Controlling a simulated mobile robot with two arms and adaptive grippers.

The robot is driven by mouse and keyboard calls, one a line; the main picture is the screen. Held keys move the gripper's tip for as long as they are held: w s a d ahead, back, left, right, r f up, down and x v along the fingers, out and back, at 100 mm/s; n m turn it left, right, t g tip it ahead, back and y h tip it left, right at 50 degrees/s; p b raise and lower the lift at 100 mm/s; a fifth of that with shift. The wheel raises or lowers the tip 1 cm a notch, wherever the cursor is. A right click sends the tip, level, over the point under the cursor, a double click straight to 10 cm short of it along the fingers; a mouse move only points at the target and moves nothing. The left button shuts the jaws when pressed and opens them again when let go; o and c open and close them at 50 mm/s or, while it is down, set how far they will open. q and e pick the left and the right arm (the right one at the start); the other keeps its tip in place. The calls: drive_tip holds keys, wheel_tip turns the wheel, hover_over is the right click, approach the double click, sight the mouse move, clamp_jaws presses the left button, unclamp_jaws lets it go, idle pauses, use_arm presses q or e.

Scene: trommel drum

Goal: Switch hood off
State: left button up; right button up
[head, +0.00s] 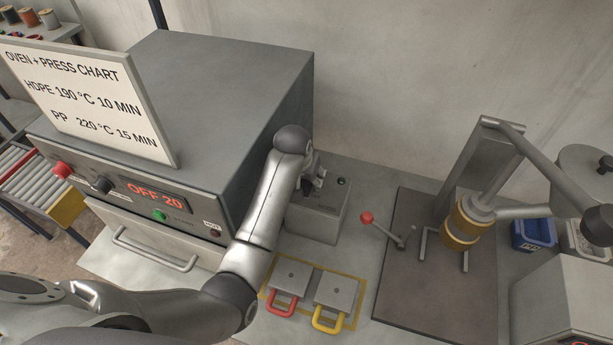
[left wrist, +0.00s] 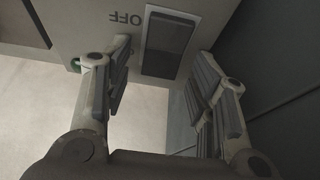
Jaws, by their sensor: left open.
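The grey hood switch box (head: 318,222) stands on the bench right of the oven. My left gripper (head: 314,184) is over the top of this box, and its fingers partly hide the top face. My left gripper (left wrist: 163,88) is open and empty, one finger on each side of the switch in the picture. I cannot tell whether a finger touches the switch. My right gripper is not in view.
The oven (head: 215,85) with its OFF 20 display is close on the left of my arm. A red-knobbed lever (head: 367,218) and a press (head: 465,220) stand to the right. Two plates with red (head: 281,303) and yellow (head: 328,319) handles lie in front.

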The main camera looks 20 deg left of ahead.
use_arm(q)
drive_tip(key=shift+r, duration=0.1)
drive_tip(key=v, duration=1.1)
drive_tip(key=shift+s+r, duration=0.25)
drive_tip(key=shift+r, duration=0.1)
drive_tip(key=shift+f, duration=0.1)
